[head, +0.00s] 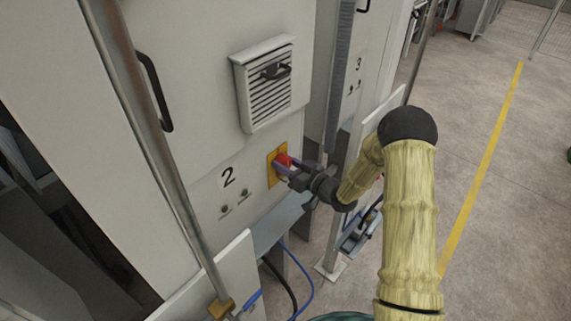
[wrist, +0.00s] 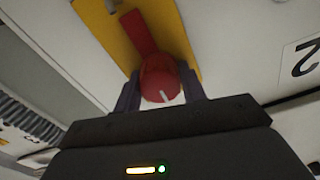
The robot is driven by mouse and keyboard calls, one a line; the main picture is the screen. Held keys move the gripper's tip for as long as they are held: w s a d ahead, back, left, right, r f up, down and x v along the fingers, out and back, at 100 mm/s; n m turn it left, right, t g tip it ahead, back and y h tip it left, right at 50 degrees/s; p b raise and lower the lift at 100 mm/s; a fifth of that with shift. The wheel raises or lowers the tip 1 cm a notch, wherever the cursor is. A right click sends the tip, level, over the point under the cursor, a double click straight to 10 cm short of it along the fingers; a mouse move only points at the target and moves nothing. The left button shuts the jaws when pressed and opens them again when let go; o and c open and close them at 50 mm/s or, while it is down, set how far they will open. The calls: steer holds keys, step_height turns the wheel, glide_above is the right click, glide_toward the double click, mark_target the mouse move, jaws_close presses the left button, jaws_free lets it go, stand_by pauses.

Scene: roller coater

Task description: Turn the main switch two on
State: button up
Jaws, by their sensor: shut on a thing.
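The main switch two is a red rotary knob (head: 283,159) on a yellow plate (head: 271,170), on the cabinet front beside the label "2" (head: 229,176). In the wrist view the red knob (wrist: 160,80) has a white mark on its front, and a red bar runs behind it over the yellow plate (wrist: 180,28). My gripper (head: 285,165) is at the knob, with one finger on each side of it in the wrist view (wrist: 160,92). The fingers are shut on the knob. The finger tips are partly hidden behind it.
A louvred vent (head: 266,84) sits above the switch. Two small buttons or lamps (head: 234,201) are below the "2" label. A metal pole (head: 150,140) stands in front of the cabinet at left. A cabinet labelled "3" (head: 357,62) is behind. Open floor (head: 480,120) lies to the right.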

steer(key=shift+m, duration=0.3)
steer(key=m+b, duration=0.2)
steer(key=m, duration=0.1)
steer(key=shift+d+f+m, duration=0.1)
steer(key=shift+m, duration=0.2)
steer(key=m, duration=1)
steer(key=shift+m, duration=1.8)
steer(key=o, duration=1)
